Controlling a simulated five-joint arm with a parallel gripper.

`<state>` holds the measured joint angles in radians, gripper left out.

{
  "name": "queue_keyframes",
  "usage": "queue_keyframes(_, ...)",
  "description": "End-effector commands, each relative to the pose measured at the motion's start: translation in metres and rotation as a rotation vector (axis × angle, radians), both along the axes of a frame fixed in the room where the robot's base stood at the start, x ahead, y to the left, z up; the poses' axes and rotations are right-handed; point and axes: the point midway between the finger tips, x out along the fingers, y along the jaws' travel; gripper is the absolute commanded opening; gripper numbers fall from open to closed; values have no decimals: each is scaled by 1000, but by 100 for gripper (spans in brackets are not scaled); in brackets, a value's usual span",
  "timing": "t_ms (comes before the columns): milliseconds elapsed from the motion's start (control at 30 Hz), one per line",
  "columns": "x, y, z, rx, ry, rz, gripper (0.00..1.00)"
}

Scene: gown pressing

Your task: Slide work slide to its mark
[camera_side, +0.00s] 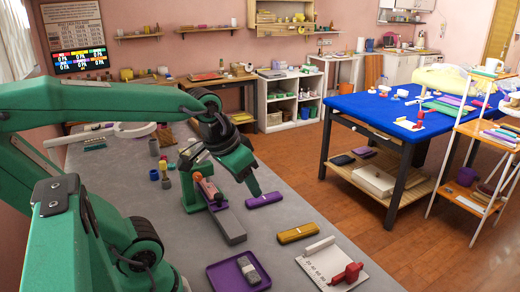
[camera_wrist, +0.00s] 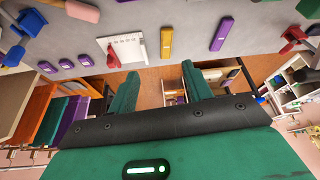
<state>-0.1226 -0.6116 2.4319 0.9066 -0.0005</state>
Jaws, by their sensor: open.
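A red slide (camera_side: 347,273) with an upright grip sits at the near right of a white plate (camera_side: 318,268) with tick marks and a raised white strip. I take it for the work slide. In the wrist view, the red piece (camera_wrist: 113,61) is at one end of the marked plate (camera_wrist: 124,43). My gripper (camera_side: 224,192) is open, its green fingers pointing down, well left of and behind the plate. In the wrist view my gripper (camera_wrist: 159,72) shows nothing between the fingertips. Which tick is the mark is too small to tell.
A purple tray (camera_side: 222,277) holding a grey block is at the front. Bare grey bench separates these things.

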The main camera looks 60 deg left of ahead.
Motion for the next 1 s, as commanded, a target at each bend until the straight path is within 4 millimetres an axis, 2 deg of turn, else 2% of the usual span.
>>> queue_keyframes(200,20,44,-11,-20,94,152,50)
queue_keyframes(500,34,114,-37,-68,216,357,50)
queue_keyframes(800,28,188,-75,-138,326,551,50)
queue_keyframes(1000,19,220,-94,-175,368,631,50)
